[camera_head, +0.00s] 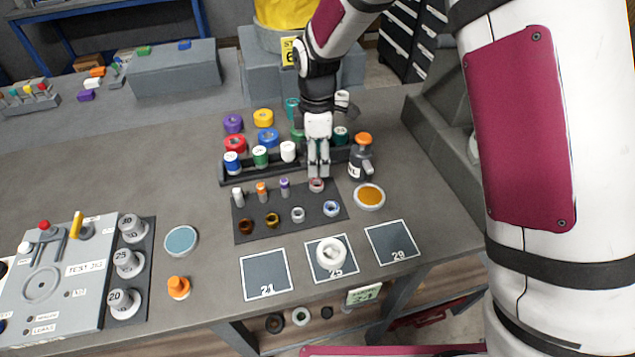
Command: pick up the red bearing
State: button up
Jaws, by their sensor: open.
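The red bearing (317,186) is a small pinkish-red ring at the back right of the dark mat (245,213). My gripper (319,174) points down with its fingertips at the ring's far edge in the picture. Its fingers are apart, with nothing seen held between them. The fingers hide part of the view behind the ring. I cannot tell whether they touch it or hover above it.
Close by on the mat are a silver ring (298,214), a bluish ring (331,208) and a purple-capped piece (285,187). A rack of colored rolls (288,151) stands behind.

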aim_at(316, 179)
jog(key=shift+s+a+f+p, duration=0.1)
jog(key=shift+f+p, duration=0.35)
jog(key=shift+f, duration=1.45)
jog(key=shift+s+f+p, duration=0.1)
jog(key=shift+f+p, duration=0.3)
jog(key=shift+f, duration=1.5)
jog(key=shift+c, duration=0.4)
grip_shut()
